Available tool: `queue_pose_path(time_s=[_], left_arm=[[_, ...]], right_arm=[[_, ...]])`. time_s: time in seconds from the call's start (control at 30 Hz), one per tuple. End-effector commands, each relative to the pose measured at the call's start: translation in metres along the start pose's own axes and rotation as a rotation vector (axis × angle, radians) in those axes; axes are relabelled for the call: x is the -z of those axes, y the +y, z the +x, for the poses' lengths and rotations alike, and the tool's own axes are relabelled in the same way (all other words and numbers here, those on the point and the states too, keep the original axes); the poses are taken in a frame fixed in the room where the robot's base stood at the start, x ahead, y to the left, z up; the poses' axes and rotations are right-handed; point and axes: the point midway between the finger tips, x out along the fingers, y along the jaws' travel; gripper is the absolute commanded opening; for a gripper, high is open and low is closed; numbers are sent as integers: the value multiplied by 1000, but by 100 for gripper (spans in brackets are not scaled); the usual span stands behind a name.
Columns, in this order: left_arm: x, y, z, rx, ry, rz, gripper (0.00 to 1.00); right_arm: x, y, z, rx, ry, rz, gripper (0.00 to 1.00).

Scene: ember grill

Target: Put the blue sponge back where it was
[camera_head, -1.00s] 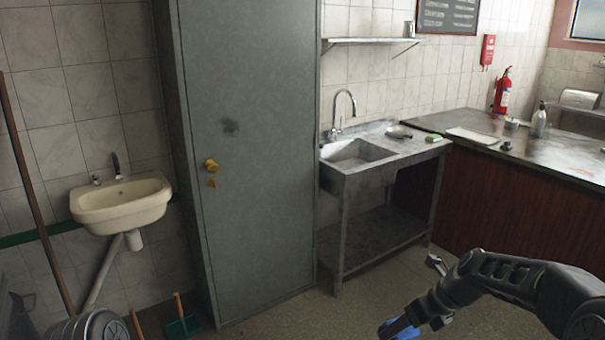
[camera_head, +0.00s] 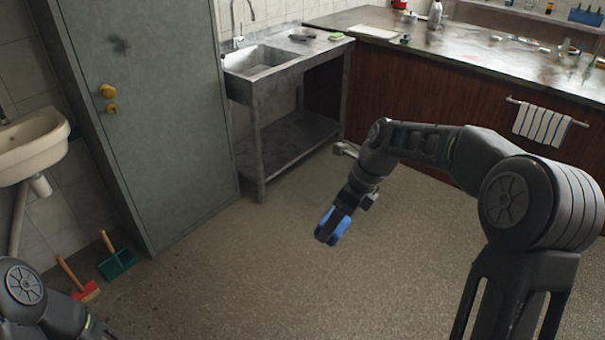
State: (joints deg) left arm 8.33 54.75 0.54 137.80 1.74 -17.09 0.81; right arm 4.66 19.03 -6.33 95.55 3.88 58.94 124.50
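The blue sponge (camera_head: 329,230) shows at the end of my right arm, held in the air over the floor in the middle of the view. My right gripper (camera_head: 336,220) is shut on it, and its fingers point down and to the left. Part of the sponge is hidden by the fingers. Of my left arm only some links show at the bottom left corner; the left gripper is out of view.
A metal sink table (camera_head: 277,78) with a lower shelf stands ahead, with a green sponge (camera_head: 337,36) on top. A long counter (camera_head: 440,50) runs right, with a striped towel (camera_head: 542,123) on its front. A grey cabinet (camera_head: 150,120) stands left. The floor between is clear.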

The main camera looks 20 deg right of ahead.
Motion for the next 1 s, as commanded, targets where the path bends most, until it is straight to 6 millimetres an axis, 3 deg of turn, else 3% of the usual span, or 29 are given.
queue_pose_path(time_s=[0.03,0.2,0.4,1.0], left_arm=[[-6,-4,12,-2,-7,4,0],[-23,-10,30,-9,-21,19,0],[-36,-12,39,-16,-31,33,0],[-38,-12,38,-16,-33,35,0]], right_arm=[[16,3,0,0,48,-76,47],[72,19,-23,16,231,-371,47],[116,27,-48,56,351,-608,47],[120,28,-54,64,364,-653,47]])
